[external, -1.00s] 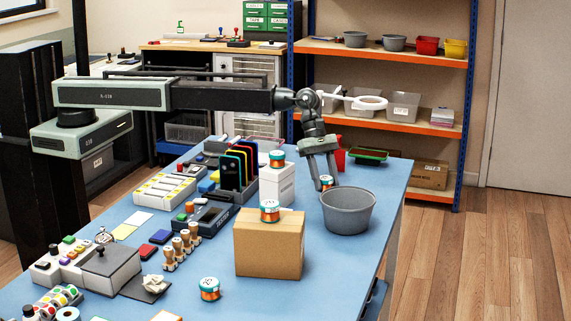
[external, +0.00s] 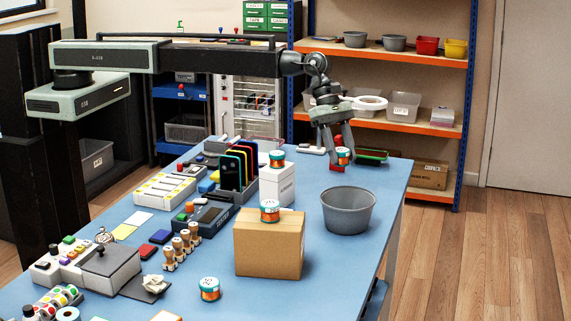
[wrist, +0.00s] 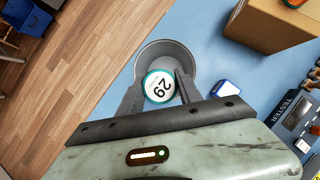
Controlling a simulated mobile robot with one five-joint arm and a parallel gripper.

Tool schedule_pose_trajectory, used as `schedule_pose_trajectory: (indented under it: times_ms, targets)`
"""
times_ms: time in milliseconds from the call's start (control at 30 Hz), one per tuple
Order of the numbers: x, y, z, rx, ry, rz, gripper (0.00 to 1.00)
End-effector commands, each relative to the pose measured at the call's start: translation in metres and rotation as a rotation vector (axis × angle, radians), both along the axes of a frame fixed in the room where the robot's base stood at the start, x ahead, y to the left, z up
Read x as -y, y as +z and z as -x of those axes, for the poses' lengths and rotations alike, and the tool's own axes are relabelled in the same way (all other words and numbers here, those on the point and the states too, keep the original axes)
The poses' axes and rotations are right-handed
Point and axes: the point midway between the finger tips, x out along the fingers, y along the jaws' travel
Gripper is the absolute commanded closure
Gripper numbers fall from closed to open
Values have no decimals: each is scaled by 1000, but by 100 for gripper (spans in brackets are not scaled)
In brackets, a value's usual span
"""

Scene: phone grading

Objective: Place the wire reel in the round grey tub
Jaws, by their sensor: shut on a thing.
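My gripper (external: 334,158) is shut on a wire reel (external: 343,156) with an orange-red winding and teal rims. In the external view the reel hangs above and behind the round grey tub (external: 347,218), clear of its rim. In the wrist view the reel's white top, marked 29 (wrist: 159,87), sits between the two fingers, with the grey tub (wrist: 165,48) seen beneath and around it. The tub stands upright at the table's right edge. The tub's inside is partly hidden by the reel and fingers; the part that shows looks empty.
Other similar reels stand on a cardboard box (external: 268,247), on a white box (external: 277,184) and on the blue table (external: 240,297). Bare table lies between the cardboard box and the tub.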

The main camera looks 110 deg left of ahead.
Motion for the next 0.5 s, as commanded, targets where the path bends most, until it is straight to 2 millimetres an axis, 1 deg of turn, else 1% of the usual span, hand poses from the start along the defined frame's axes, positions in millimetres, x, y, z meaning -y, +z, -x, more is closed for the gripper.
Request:
schedule_pose_trajectory:
  times_ms: [67,167,267,400,500]
  targets:
    - [2,1,-1,0,3,0,98]
    - [2,-7,-1,0,4,0,98]
    - [2,-24,-1,0,2,0,98]
    - [1,-56,-1,0,3,-1,98]
    - [1,-68,-1,0,3,-1,98]
